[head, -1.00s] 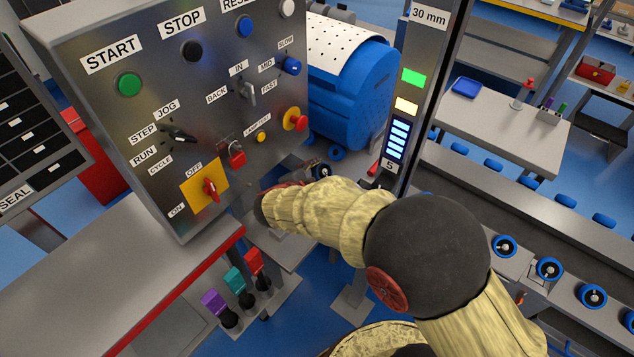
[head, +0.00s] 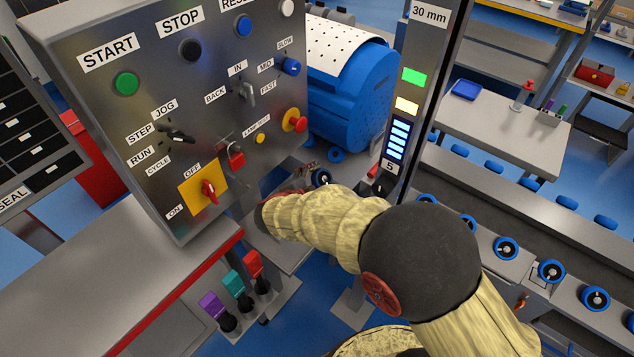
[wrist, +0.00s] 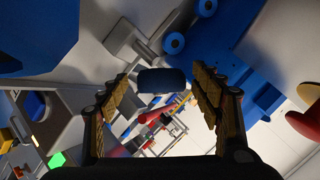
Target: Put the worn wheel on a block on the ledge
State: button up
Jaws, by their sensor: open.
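My gripper (wrist: 160,76) is open in the wrist view, with one finger on each side of the picture. A dark blue rounded piece (wrist: 162,80), which looks like a wheel seen edge-on, shows between the fingertips. I cannot tell whether it touches them. My fingers are mostly hidden there. I cannot clearly pick out the ledge and its block.
A grey control panel (head: 150,110) stands close on the left, and a grey post with lit indicators (head: 398,130) on the right. A blue drum (head: 350,95) is behind. Several blue wheels (head: 506,248) line a grey rail at right.

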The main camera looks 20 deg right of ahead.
jog(key=shift+a+r, duration=0.1)
jog(key=shift+r, duration=0.15)
jog(key=p+v, duration=0.4)
jog(key=v, duration=0.7)
jog(key=shift+s+a, duration=0.2)
jog(key=shift+s, duration=0.1)
jog(key=shift+r, duration=0.1)
